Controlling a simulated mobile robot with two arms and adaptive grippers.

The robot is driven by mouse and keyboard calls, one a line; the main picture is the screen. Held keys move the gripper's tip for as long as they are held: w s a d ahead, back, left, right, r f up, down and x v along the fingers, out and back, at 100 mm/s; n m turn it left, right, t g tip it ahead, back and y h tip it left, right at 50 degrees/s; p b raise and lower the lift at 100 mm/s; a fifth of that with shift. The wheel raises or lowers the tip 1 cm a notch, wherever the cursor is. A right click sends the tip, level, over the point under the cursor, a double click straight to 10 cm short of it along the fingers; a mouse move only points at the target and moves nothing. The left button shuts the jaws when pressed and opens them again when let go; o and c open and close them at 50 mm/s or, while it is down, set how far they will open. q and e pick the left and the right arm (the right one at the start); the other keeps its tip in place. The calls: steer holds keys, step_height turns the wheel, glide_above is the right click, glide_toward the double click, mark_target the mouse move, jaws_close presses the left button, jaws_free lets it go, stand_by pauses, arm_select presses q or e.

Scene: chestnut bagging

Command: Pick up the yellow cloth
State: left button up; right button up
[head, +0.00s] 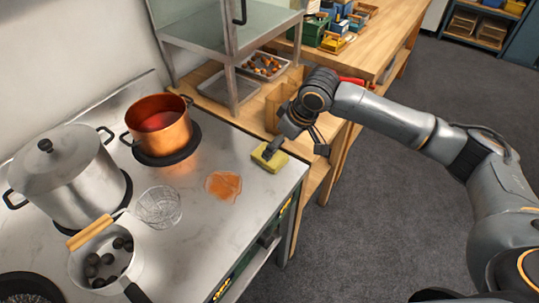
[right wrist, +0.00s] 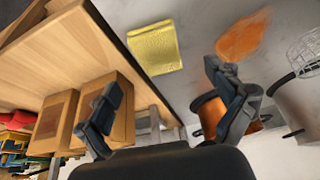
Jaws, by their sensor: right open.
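The yellow cloth (head: 268,160) lies flat on the steel stove top near its right edge, folded into a small square. It also shows in the right wrist view (right wrist: 153,48), beyond the fingers. My right gripper (head: 297,150) is over the counter's right edge, with one finger above the cloth, hiding part of it. In the right wrist view my right gripper (right wrist: 165,72) is open with nothing between its fingers. The cloth appears apart from both fingers. My left gripper is not in view.
An orange spill (head: 223,186) lies left of the cloth. A copper pot (head: 160,128), a lidded steel pot (head: 70,180), a wire basket (head: 158,207) and a saucepan (head: 82,262) of dark chestnuts stand farther left. Brown paper bags (right wrist: 108,100) stand on the wooden table.

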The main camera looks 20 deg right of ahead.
mark_target(276, 159)
steer(key=x, duration=0.3)
steer(key=shift+w+f+p, duration=0.1)
steer(key=shift+w+p, duration=0.1)
steer(key=shift+p, duration=0.1)
steer(key=x, duration=0.3)
steer(key=shift+w+f+p, duration=0.2)
steer(key=shift+f+p, duration=0.1)
steer(key=shift+f, duration=0.15)
steer(key=c, duration=1)
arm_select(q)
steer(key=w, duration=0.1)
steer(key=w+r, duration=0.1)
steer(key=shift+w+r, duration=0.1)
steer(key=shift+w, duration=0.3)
arm_select(e)
steer(key=shift+c, duration=0.8)
